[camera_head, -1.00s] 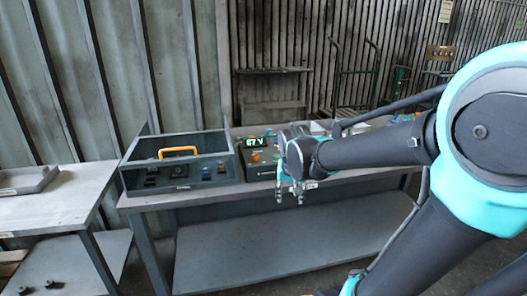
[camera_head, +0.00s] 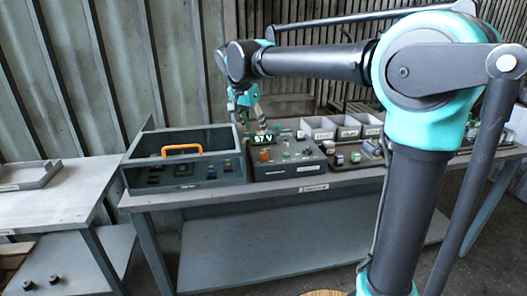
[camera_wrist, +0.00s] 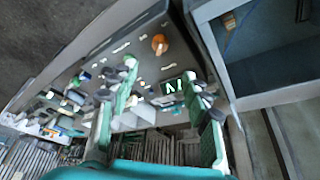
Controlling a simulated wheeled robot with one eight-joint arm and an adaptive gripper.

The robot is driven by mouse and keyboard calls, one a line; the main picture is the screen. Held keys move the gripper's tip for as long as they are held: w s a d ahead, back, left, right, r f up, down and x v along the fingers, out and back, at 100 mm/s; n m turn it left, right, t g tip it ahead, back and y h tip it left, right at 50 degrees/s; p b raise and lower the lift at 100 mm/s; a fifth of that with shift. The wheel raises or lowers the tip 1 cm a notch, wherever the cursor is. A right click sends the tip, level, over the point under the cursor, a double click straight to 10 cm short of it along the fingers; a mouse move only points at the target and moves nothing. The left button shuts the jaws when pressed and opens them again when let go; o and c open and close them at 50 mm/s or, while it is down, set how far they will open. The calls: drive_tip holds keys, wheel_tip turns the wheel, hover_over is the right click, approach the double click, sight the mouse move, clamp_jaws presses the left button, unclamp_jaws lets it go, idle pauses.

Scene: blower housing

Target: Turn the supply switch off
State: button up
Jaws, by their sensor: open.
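The supply box (camera_head: 283,160) is a dark unit on the bench with a lit green display (camera_head: 263,139) that appears to read 97 V. An orange knob (camera_head: 263,155) and a green control (camera_head: 286,154) show on its face. I cannot tell which small control is the supply switch. In the wrist view the orange knob (camera_wrist: 159,44) and part of the display (camera_wrist: 172,86) show. My gripper (camera_head: 250,112) is above and behind the display, pointing down. Its open, empty fingers (camera_wrist: 165,92) straddle the display area in the wrist view; contact cannot be told.
A grey box (camera_head: 130,178) with an orange handle (camera_head: 181,150) stands directly left of the supply box. Several grey bins (camera_head: 318,127) stand behind to the right, with small parts (camera_head: 345,156) in front. A side table (camera_head: 85,185) is at left.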

sight(263, 152)
drive_tip(key=x, duration=1.3)
drive_tip(key=shift+w, duration=0.1)
clamp_jaws()
